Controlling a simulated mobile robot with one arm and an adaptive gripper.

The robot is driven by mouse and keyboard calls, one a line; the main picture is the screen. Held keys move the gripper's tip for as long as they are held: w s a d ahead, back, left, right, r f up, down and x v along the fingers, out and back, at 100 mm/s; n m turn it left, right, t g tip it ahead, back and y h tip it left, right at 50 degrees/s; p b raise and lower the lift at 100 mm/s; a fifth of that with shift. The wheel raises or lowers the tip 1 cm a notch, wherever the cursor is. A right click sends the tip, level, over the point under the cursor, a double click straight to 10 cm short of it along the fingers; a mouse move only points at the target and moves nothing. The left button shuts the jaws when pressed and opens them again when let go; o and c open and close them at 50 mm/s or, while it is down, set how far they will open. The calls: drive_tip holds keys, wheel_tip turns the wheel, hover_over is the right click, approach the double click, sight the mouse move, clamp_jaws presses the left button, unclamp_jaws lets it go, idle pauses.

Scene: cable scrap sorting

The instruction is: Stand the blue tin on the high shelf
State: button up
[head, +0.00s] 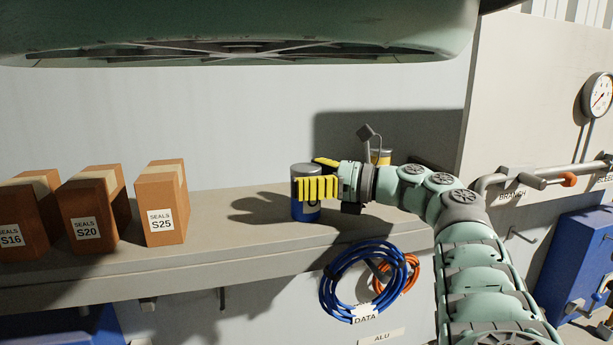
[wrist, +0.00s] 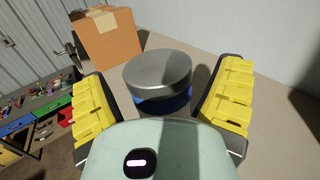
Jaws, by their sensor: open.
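The blue tin (head: 305,209), with a grey metal lid, stands upright on the high shelf (head: 228,225). In the wrist view the tin (wrist: 158,78) is between the two yellow finger pads, its lid uppermost. My gripper (head: 318,184) is at the tin from the right, one pad in front of it and one behind. In the wrist view my gripper (wrist: 163,105) is open, with a gap visible beside the tin on both sides. The near pad hides part of the tin's front in the head view.
Several cardboard seal boxes, including S25 (head: 161,203), stand left on the shelf. A yellow and grey can (head: 381,157) is behind my wrist. Blue cable coils (head: 346,283) hang below the shelf edge. A pipe (head: 530,177) and gauge (head: 597,94) are at right. Shelf between S25 and tin is clear.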

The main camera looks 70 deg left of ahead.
drive_tip(key=b+v, duration=0.8)
drive_tip(key=v, duration=0.3)
drive_tip(key=shift+w+d+b, duration=0.35)
drive_tip(key=shift+b, duration=0.05)
